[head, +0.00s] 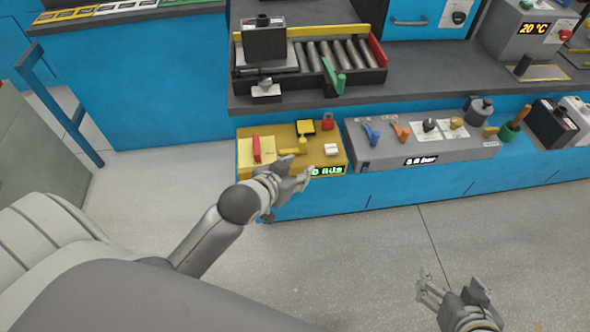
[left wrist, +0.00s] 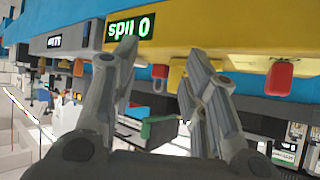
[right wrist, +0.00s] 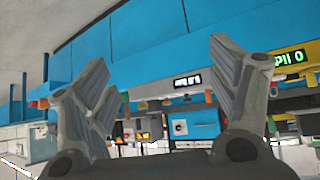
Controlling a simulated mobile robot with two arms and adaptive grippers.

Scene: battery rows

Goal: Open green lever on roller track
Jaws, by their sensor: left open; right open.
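The roller track (head: 376,76) sits on the grey counter at the top middle of the head view, with metal rollers in a dark frame. The green lever (head: 334,78) stands tilted at its front edge. My left gripper (head: 299,169) is open and empty over the front of the yellow panel, below and apart from the lever. In the left wrist view, a green piece (left wrist: 158,127) shows beyond the fingers; it looks like the lever. My right gripper (head: 452,284) is open and empty over the floor at the lower right, far from the track.
A black battery block (head: 264,41) stands at the track's left end, and a red stop (head: 377,50) at its right end. The yellow panel (head: 328,157) has a red lever and buttons. A grey panel (head: 425,152) with several knobs adjoins it. Floor in front is clear.

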